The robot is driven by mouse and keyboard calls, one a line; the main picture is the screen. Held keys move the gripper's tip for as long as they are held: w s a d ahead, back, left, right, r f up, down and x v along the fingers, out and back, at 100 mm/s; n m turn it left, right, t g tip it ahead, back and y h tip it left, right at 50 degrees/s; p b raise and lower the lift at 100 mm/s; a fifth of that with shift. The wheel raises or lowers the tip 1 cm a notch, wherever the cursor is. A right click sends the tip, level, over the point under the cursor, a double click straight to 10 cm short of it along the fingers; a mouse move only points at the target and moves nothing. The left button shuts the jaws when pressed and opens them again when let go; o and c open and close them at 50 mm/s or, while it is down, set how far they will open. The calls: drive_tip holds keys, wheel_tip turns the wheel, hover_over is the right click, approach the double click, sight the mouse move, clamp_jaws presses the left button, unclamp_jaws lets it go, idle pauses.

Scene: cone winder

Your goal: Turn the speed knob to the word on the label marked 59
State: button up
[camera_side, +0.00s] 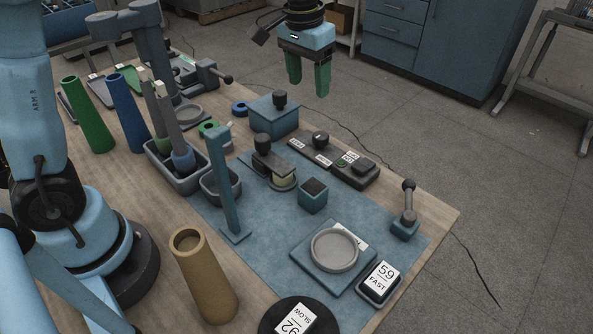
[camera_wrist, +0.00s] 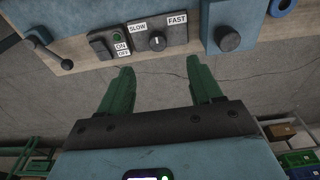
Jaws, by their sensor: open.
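The speed knob (camera_wrist: 157,41) is a dark round knob with a pale mark on its face, on a grey control panel. In the wrist view a SLOW label (camera_wrist: 138,27) is on its left and a FAST label (camera_wrist: 177,19) on its right. I cannot tell exactly where the mark points. The knob also shows in the side view (camera_side: 320,139). The card marked 59 (camera_side: 380,279) reads FAST and lies on a dark tray. Another card marked 92 (camera_side: 293,318) reads SLOW. My gripper (camera_side: 309,88) has green fingers, open and empty, above and apart from the panel.
A green ON/OFF switch (camera_wrist: 118,38) sits beside the knob. A blue box with a dark knob (camera_side: 275,114) stands at the panel's other end. A lever (camera_side: 408,205) stands near the table edge. A tall blue post (camera_side: 222,185) and a tan cone (camera_side: 205,278) stand nearer.

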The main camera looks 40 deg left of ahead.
sight(319, 135)
drive_tip(key=shift+g, duration=0.7)
drive_tip(key=w+f, duration=0.1)
drive_tip(key=f, duration=0.4)
drive_tip(key=w+f, duration=0.1)
drive_tip(key=f, duration=0.3)
drive_tip(key=w+d+f, duration=0.1)
drive_tip(key=f, duration=0.4)
drive_tip(key=shift+w+f, duration=0.15)
drive_tip(key=shift+f, duration=0.15)
drive_tip(key=c, duration=1)
drive_tip(key=shift+c, duration=0.2)
